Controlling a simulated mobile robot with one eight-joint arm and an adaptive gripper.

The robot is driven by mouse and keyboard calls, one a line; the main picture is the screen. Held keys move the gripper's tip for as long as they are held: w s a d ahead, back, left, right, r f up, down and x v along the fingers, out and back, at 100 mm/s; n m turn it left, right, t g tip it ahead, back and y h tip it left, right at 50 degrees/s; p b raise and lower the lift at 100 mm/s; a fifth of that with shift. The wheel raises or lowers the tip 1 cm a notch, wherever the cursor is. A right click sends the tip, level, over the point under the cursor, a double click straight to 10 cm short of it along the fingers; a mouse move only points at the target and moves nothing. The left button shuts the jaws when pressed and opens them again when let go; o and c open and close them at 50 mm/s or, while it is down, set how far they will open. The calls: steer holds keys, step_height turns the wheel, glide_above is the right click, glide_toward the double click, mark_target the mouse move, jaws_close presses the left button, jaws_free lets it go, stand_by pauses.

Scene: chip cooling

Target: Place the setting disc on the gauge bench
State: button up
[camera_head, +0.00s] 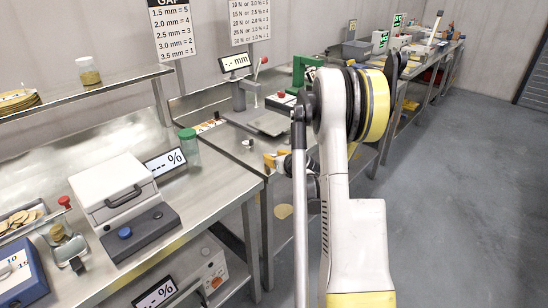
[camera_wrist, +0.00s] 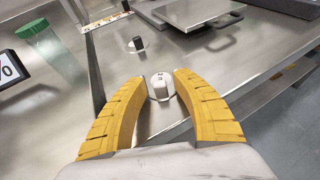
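My gripper (camera_wrist: 160,78) has two yellow fingers standing apart at the front edge of the gauge bench (camera_wrist: 225,65). A small white cylinder with dark marks on top (camera_wrist: 161,87), probably the setting disc, is between the fingertips. Narrow gaps show on both sides of it, and it appears upright at the bench top. In the head view my gripper (camera_head: 271,160) is low over the near edge of the gauge bench (camera_head: 226,143). My arm hides part of the bench there. The gauge (camera_head: 242,88) with its mm display stands at the back of this bench.
A small white piece with a black knob (camera_wrist: 138,45) stands just beyond the cylinder. A flat plate (camera_wrist: 200,12) with a handle lies farther back. A green-lidded jar (camera_head: 190,146) and a moisture meter (camera_head: 113,190) stand on the left bench. Open floor (camera_head: 445,200) lies right.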

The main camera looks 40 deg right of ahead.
steer(key=shift+s+r+p, duration=0.15)
steer(key=shift+r+p, duration=0.15)
steer(key=p+v, duration=0.3)
steer(key=v, duration=0.9)
steer(key=a+r+n+g+y, duration=0.15)
steer(key=a+r+n, duration=0.25)
steer(key=a+n, duration=0.65)
steer(key=a+r+n+g+y, duration=0.1)
steer(key=a+r+n+y, duration=0.25)
steer(key=a+n, duration=0.7)
steer(key=s+a+r+n+g, duration=0.2)
steer(key=s+a+n+g, duration=0.1)
steer(key=s+a+n, duration=1.2)
steer(key=a+n, duration=0.2)
steer(key=n, duration=0.1)
steer(key=shift+s+r+n+h, duration=0.25)
steer(key=shift+s+n+h, duration=0.05)
steer(key=shift+s+h, duration=0.1)
